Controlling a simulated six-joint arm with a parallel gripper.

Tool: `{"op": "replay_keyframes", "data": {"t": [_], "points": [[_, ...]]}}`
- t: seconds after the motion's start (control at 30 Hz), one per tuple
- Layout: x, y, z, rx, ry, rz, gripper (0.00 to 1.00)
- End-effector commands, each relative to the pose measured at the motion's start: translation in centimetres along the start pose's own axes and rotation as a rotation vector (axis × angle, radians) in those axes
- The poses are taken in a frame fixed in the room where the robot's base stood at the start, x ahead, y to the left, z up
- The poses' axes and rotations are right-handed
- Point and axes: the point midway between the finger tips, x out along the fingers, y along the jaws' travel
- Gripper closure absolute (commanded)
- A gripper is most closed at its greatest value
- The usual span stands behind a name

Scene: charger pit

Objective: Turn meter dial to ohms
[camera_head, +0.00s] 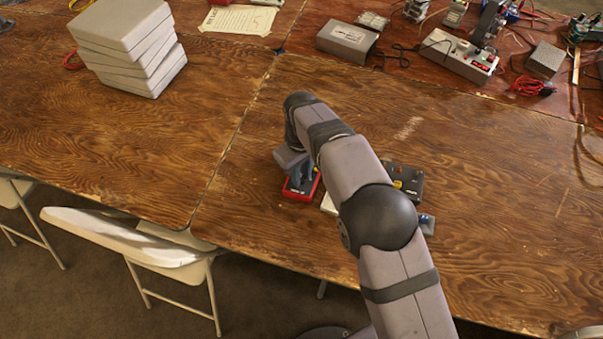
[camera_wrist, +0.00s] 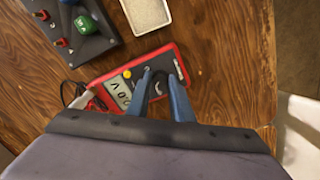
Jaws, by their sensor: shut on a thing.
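The red multimeter (camera_head: 300,187) lies on the wooden table, partly hidden under my gripper in the head view. In the wrist view the meter (camera_wrist: 176,54) shows its grey display (camera_wrist: 120,92) with characters like "0" and "V" and a yellow button. The dial (camera_wrist: 158,82) is dark and sits between my fingers. My gripper (camera_wrist: 159,80) has its two blue fingers on either side of the dial, shut on it. The dial's pointer and markings are too small or hidden to read.
A black box (camera_wrist: 82,30) with a green knob and red terminals stands beside the meter. A pale tray (camera_wrist: 147,14) with grainy contents is near it. A lead plugs in at the meter's left end.

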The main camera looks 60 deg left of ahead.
Motion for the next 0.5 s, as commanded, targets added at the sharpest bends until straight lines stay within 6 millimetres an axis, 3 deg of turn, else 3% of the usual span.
{"op": "replay_keyframes", "data": {"t": [0.5], "points": [[-0.04, 0.02, -0.05, 0.492, 0.002, 0.000, 1.00]]}}
